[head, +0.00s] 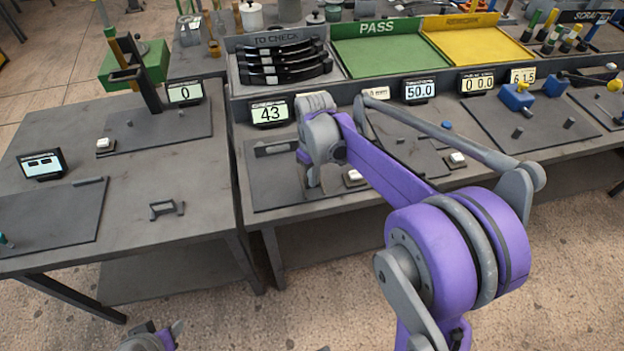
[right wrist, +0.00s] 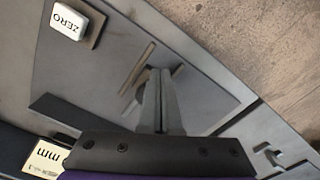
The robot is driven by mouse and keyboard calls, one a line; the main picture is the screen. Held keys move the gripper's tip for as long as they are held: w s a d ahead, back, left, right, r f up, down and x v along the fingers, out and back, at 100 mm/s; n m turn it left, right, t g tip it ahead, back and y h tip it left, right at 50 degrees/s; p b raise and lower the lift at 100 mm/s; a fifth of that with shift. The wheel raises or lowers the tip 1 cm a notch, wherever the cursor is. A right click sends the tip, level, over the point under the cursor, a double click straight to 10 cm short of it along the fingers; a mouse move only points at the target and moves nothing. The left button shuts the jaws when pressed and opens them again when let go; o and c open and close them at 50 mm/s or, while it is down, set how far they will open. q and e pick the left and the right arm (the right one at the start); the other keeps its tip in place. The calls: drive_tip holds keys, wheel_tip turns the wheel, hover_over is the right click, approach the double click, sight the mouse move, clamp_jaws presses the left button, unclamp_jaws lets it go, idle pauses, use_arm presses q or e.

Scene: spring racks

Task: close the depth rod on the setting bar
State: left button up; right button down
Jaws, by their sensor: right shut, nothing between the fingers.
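My right gripper (head: 313,183) hangs over the grey plate (head: 262,190) in front of the display reading 43 (head: 269,112). In the right wrist view its fingers (right wrist: 157,95) are together and empty. A thin dark bar (right wrist: 138,65) and a short brownish rod (right wrist: 176,78) lie close to the fingertips; I cannot tell whether they touch. A dark slotted bar (head: 275,147) lies at the back of the plate, left of the gripper. Which of these pieces is the depth rod or the setting bar is unclear. My left gripper (head: 172,332) shows only partly at the bottom edge.
A ZERO button (right wrist: 68,20) is on the plate, right of the gripper in the head view (head: 355,177). A dark bracket (head: 166,208) lies on the left table. Trays and displays line the back. A narrow gap separates the tables.

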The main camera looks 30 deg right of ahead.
use_arm(q)
drive_tip(key=shift+r, duration=0.25)
use_arm(e)
drive_tip(key=shift+w+d, duration=0.25)
drive_tip(key=shift+w, duration=0.8)
drive_tip(key=shift+w+d, duration=0.25)
drive_tip(key=shift+w, duration=0.75)
drive_tip(key=shift+a, duration=0.1)
drive_tip(key=shift+r, duration=0.1)
drive_tip(key=shift+s+r+p, duration=0.1)
drive_tip(key=shift+r+p, duration=1.8)
drive_tip(key=shift+r, duration=1.55)
use_arm(q)
drive_tip(key=r, duration=0.1)
drive_tip(key=w+r, duration=0.1)
drive_tip(key=r, duration=0.2)
drive_tip(key=shift+w+r, duration=0.3)
drive_tip(key=shift+w, duration=0.1)
use_arm(e)
drive_tip(key=shift+s, duration=0.1)
